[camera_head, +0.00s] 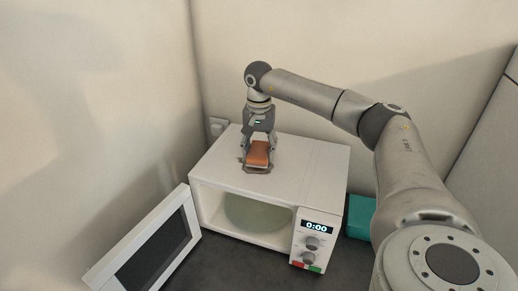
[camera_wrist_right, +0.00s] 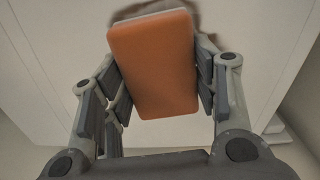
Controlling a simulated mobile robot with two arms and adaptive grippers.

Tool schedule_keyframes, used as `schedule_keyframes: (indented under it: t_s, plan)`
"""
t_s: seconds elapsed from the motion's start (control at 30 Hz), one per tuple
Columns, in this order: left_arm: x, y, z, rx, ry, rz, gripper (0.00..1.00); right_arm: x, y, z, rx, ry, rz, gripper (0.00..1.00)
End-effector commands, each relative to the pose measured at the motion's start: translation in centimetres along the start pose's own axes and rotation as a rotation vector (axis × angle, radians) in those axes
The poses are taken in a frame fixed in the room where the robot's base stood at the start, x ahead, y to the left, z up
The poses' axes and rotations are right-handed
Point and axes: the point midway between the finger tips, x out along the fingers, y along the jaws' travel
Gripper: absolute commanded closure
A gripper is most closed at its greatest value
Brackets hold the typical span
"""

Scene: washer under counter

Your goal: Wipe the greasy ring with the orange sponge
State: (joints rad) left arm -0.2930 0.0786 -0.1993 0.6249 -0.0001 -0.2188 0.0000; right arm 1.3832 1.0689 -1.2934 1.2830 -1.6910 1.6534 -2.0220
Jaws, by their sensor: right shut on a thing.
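The orange sponge (camera_head: 257,154) is on top of the white microwave (camera_head: 318,165), near the middle of its upper face. It also shows large in the right wrist view (camera_wrist_right: 154,64), tilted a little. My right gripper (camera_head: 259,148) points down from above and is shut on the sponge, one finger on each side. A brownish ring mark (camera_head: 258,170) shows on the microwave top around the near edge of the sponge. In the right wrist view part of the brown mark (camera_wrist_right: 208,16) shows past the sponge; the sponge hides the rest. My left gripper is not in view.
The microwave door (camera_head: 155,250) stands wide open to the left. A pale plate (camera_head: 255,215) lies inside. A teal box (camera_head: 358,217) stands right of the microwave. A wall outlet (camera_head: 217,126) is behind it, and walls close in the back.

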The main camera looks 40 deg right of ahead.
Motion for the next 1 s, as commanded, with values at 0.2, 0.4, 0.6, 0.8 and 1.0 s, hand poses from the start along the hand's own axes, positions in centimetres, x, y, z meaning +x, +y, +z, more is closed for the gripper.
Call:
schedule_keyframes:
  t_s: [0.2,0.4,0.6,0.8,1.0]
  plan:
    - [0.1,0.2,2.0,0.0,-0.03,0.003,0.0,0.2,0.0,0.0,0.0,0.0,0.0,0.65]
    - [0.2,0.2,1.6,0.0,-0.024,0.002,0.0,0.5,0.0,0.0,0.0,0.0,0.0,0.65]
    - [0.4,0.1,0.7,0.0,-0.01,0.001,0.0,0.8,0.0,0.0,0.0,0.0,0.0,0.65]
    - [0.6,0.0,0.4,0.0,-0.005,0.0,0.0,1.1,0.0,0.0,0.0,0.0,0.0,0.65]
    - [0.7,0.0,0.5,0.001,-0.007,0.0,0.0,1.4,0.0,0.0,0.0,0.0,0.0,0.65]
